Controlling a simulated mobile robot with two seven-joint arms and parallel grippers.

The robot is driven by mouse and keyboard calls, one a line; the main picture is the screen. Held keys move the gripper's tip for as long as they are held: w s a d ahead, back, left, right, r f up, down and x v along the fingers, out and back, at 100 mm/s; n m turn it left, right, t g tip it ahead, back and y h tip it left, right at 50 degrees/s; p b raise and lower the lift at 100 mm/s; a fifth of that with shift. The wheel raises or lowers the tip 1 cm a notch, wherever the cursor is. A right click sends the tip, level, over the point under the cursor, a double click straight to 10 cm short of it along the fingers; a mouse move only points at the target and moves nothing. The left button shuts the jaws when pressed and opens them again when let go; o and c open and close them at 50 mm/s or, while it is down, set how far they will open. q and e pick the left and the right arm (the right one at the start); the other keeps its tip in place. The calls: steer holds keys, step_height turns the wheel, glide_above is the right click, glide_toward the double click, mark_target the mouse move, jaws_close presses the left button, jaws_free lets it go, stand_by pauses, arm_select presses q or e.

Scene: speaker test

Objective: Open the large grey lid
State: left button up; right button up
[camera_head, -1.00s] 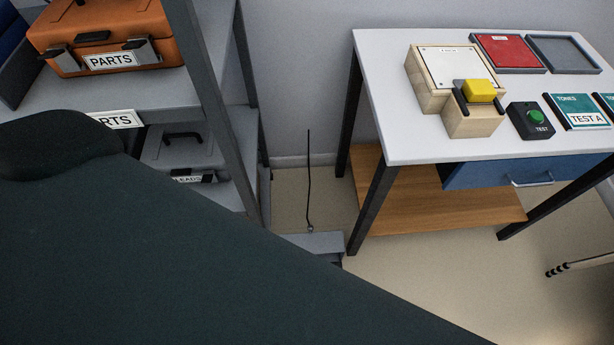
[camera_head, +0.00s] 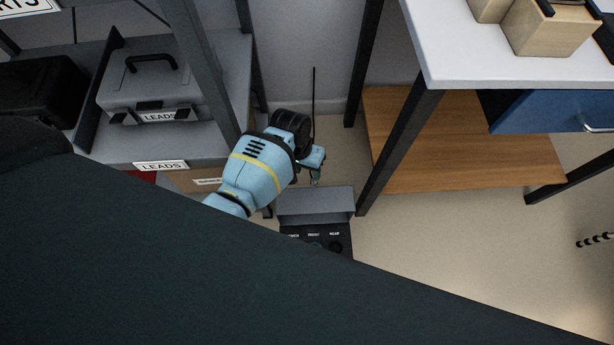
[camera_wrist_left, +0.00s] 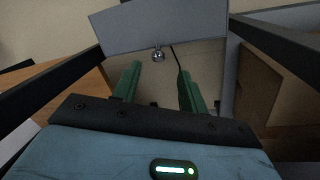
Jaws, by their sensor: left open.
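A grey lid-like panel (camera_head: 318,203) tops a dark unit with a labelled control face (camera_head: 318,240), low between the shelf and the table. In the left wrist view a broad grey panel (camera_wrist_left: 160,26) fills the top, with a small shiny round knob (camera_wrist_left: 157,55) at its edge. I cannot tell whether the lid is closed or partly raised. My left gripper (camera_head: 317,174) is just above the panel's back edge. In the wrist view its green fingers (camera_wrist_left: 160,84) are apart with nothing between them; the knob is beyond the tips. My right gripper is not in view.
A thin black rod (camera_head: 314,110) stands beside my left gripper. Left is a grey shelf with a grey LEADS case (camera_head: 150,85) and a black case (camera_head: 40,92). Right is a white-topped table (camera_head: 470,62) with dark legs and a wooden lower shelf (camera_head: 460,150).

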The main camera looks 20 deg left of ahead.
mark_target(314, 181)
arm_select(q)
steer(key=f+b, duration=0.1)
steer(key=f, duration=0.1)
steer(key=d+f+b, duration=0.1)
steer(key=f, duration=0.1)
steer(key=w+f+b, duration=0.1)
steer(key=f, duration=0.1)
steer(key=shift+d+b, duration=0.15)
steer(key=shift+b, duration=0.25)
steer(key=shift+w+d+f+b, duration=0.15)
steer(key=shift+f+b, duration=0.2)
steer(key=shift+f, duration=0.3)
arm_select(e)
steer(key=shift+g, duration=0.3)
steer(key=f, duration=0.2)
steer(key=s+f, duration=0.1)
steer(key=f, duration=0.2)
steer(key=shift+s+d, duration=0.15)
arm_select(q)
jaws_close()
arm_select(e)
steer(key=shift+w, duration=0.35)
